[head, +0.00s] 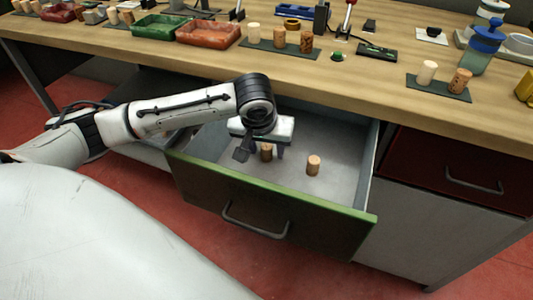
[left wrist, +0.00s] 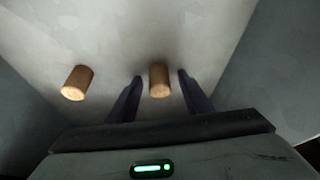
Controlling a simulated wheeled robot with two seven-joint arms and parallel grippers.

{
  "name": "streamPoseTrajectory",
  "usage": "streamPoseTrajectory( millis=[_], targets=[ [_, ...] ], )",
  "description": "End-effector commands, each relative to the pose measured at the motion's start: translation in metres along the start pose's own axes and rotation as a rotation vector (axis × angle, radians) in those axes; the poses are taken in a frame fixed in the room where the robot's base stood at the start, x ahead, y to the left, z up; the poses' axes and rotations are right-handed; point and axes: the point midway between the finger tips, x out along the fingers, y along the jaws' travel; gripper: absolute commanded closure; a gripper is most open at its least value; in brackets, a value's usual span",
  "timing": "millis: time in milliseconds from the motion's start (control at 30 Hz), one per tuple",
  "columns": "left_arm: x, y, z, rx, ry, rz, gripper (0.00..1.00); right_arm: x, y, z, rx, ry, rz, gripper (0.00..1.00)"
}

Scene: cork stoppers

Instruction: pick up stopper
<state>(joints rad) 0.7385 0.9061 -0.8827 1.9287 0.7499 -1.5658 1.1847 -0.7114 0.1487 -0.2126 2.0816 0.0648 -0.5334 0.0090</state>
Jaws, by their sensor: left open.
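Two cork stoppers stand on the floor of the open drawer (head: 345,180). The near-gripper stopper (head: 266,153) is at my left gripper (head: 267,150), which reaches down into the drawer with its jaws open. In the left wrist view this stopper (left wrist: 159,80) sits between the two dark fingers (left wrist: 160,78), with a gap visible on each side. The other stopper (head: 313,165) stands to the right in the head view; in the left wrist view it (left wrist: 76,83) is left of the fingers, clear of them. My right gripper is not in view.
The drawer's green-edged front (head: 270,195) and side walls surround the gripper. The wooden tabletop (head: 330,75) is above and behind, with more corks on dark mats (head: 438,88), red and green trays (head: 208,33) and a blue-topped bottle (head: 484,48). A closed dark red drawer (head: 460,165) is at right.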

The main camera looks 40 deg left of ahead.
Motion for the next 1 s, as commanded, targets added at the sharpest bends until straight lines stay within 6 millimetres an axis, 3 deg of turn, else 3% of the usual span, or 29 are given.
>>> streamPoseTrajectory(
  millis=[133, 400, 700, 1000],
  targets=[
    [-0.001, 0.000, 0.000, 0.000, 0.000, 0.001, 0.54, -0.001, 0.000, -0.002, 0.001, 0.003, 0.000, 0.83],
    [-0.001, 0.000, 0.000, 0.000, 0.000, 0.000, 0.97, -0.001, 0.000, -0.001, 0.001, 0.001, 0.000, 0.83],
    [-0.007, 0.000, -0.003, 0.000, 0.002, 0.001, 0.97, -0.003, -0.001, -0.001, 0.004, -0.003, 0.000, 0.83],
    [-0.060, 0.001, -0.025, 0.000, 0.003, 0.003, 0.97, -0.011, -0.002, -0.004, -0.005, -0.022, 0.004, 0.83]
  ],
)
